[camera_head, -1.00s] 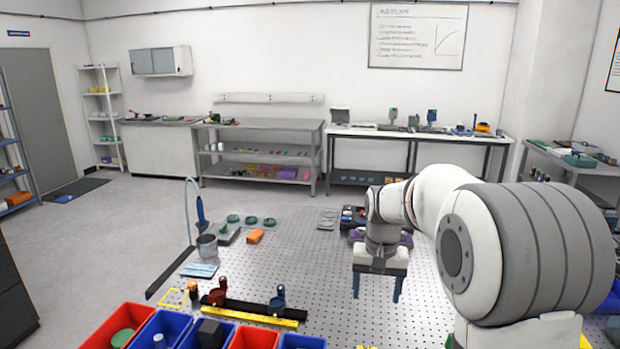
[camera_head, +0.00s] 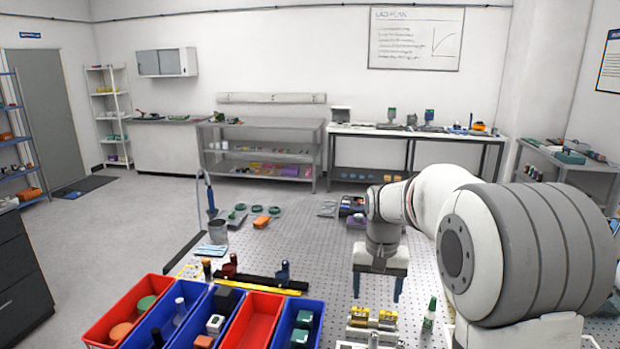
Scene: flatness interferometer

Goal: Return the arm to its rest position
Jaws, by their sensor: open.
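My arm reaches in from the right side of the head view, its large white and grey link filling the lower right. My gripper (camera_head: 379,287) points down with its two blue fingers apart and nothing between them. How high the fingertips are above the table I cannot tell. Part of the table is hidden behind my arm.
Red and blue bins (camera_head: 252,322) with small parts stand at the front.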

